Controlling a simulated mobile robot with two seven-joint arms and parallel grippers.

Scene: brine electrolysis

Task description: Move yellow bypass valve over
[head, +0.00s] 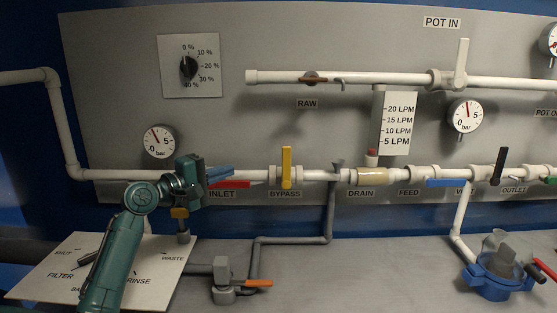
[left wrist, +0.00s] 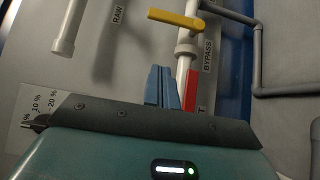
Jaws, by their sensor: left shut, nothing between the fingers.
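The yellow bypass valve handle (head: 287,167) stands upright across the white pipe, above the BYPASS label (head: 285,194). In the left wrist view the yellow handle (left wrist: 176,18) shows near the top, ahead of the fingers. My left gripper (head: 232,173) is shut and empty, its blue fingers pointing right toward the handle with a gap between. The closed fingers also show in the left wrist view (left wrist: 162,88), near the red inlet handle. My right gripper is not in view.
The red inlet handle (head: 230,184) lies along the pipe just below my left fingers. The blue feed handle (head: 445,183) and black handle (head: 498,165) are further right. A grey drain pipe (head: 331,215) runs down right of the bypass. A filter board (head: 35,287) lies below my left arm.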

